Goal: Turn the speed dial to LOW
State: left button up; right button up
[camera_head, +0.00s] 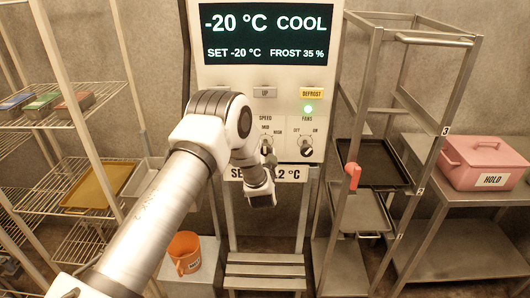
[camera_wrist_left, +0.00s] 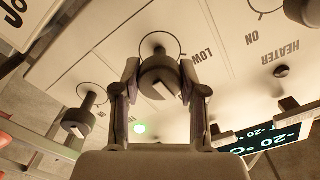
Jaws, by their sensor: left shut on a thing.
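The speed dial (camera_head: 267,146) is a dark knob on the pale control panel (camera_head: 222,98), under the word SPEED, with MID and HIGH marks showing. My left arm covers the panel to its left, including the LOW mark in the head view. In the left wrist view, upside down, the speed dial (camera_wrist_left: 159,70) sits between the two fingers of my left gripper (camera_wrist_left: 160,82), which is shut on it. The LOW label shows just right of it. A white mark shows on the dial's face; its exact setting is unclear. My right gripper is out of view.
The fans dial (camera_head: 305,147) is close on the right, below a green light (camera_head: 308,109). The heater dial (camera_wrist_left: 304,10) is at the wrist view's edge. An orange bucket (camera_head: 185,252) and a step stool (camera_head: 265,270) stand below; wire shelves and a metal rack flank the panel.

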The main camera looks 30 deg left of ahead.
pick_arm(q)
jog(key=n+b, duration=0.4)
jog(key=b, duration=0.1)
jog(key=n+b, duration=0.2)
jog(key=shift+f+n+b, duration=0.25)
jog(key=shift+n+b, duration=0.05)
jog(key=shift+n, duration=0.1)
jog(key=shift+r+n+b, duration=0.25)
jog(key=shift+n+b, duration=1.15)
jog(key=o, duration=1.2)
jog(key=shift+c, duration=0.2)
jog(key=shift+s, duration=0.1)
jog(key=v, duration=1.1)
jog(key=shift+s+d, duration=0.3)
